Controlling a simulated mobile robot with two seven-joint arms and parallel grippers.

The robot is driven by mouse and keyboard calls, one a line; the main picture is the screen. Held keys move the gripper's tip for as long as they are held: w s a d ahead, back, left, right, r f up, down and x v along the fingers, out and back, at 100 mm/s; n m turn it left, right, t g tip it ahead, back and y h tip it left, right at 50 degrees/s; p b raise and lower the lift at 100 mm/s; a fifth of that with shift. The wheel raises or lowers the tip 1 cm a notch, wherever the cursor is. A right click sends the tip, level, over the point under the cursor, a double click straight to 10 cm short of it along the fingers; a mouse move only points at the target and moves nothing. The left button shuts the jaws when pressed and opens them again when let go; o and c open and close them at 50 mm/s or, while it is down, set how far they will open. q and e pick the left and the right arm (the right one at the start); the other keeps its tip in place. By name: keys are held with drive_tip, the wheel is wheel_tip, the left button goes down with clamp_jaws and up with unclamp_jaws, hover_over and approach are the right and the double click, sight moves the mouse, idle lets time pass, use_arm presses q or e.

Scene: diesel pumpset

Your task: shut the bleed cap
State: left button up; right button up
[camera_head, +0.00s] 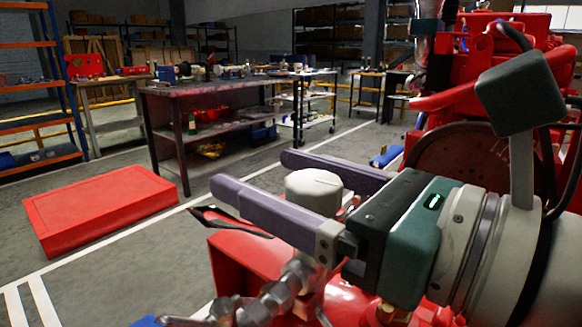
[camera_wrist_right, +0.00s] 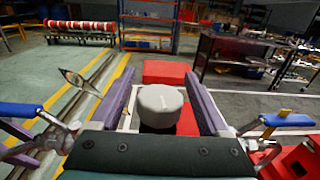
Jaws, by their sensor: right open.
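The bleed cap, a pale grey-white faceted round knob (camera_head: 314,191), sits on the red pumpset. My right gripper (camera_head: 252,171) reaches in from the right with its two purple fingers apart, one on each side of the cap. In the right wrist view the cap (camera_wrist_right: 160,103) stands between the open fingers (camera_wrist_right: 159,76), nearer their base than their tips. I cannot tell whether either finger touches it. The cap's lower part and its seat are mostly hidden by the fingers and gripper body.
A dark pointed lever (camera_head: 232,222) lies just beside the near finger. Metal pipe fittings (camera_head: 265,303) sit below the gripper. The red engine (camera_head: 480,70) stands behind on the right. A red box (camera_head: 105,207) lies on the floor, with workbenches beyond.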

clamp_jaws()
idle(0.7)
